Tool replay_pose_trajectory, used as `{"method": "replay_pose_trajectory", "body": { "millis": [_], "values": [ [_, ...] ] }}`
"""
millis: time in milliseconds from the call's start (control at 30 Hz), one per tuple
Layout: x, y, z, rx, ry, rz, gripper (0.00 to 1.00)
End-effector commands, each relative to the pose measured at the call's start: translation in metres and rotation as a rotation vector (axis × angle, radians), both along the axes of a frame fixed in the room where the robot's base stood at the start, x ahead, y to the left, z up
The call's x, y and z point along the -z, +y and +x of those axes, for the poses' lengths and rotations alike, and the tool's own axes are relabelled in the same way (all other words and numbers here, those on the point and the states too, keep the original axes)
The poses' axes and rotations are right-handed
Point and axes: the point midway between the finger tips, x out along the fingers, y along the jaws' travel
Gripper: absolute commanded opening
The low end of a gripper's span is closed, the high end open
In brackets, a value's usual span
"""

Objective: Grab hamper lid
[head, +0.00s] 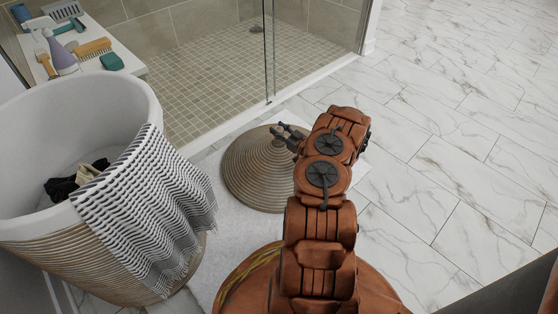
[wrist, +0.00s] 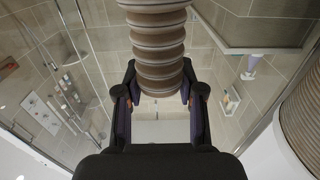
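The hamper lid (head: 258,172) is a round, woven, cone-like piece lying on the white mat. My gripper (head: 284,131) is over the lid's top, where its fingers hide most of the centre. In the wrist view, a ribbed, tan knob-like part (wrist: 158,48) comes down from the top edge, between the fingers of my gripper (wrist: 160,88). The fingers are spread, one on each side of it; whether they touch it I cannot tell. The hamper (head: 95,240) stands uncovered at the left, with dark and pale cloth inside.
A striped towel (head: 150,205) hangs over the hamper's rim. A white bench (head: 92,68) with brushes and bottles is at the back left. The shower's glass and low kerb stand behind the lid. Marble-look floor (head: 460,150) is clear to the right.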

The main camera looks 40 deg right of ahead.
Motion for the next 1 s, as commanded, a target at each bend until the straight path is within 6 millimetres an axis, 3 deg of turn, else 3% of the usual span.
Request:
{"method": "replay_pose_trajectory", "body": {
  "millis": [33, 300, 1000],
  "values": [
    [0.0001, 0.0005, 0.0001, -0.001, 0.0, 0.0, 0.28],
    [0.0002, 0.0006, 0.0001, -0.001, 0.0, 0.0, 0.0],
    [-0.0062, 0.0007, 0.0003, -0.002, -0.001, 0.001, 0.0]
  ]
}}
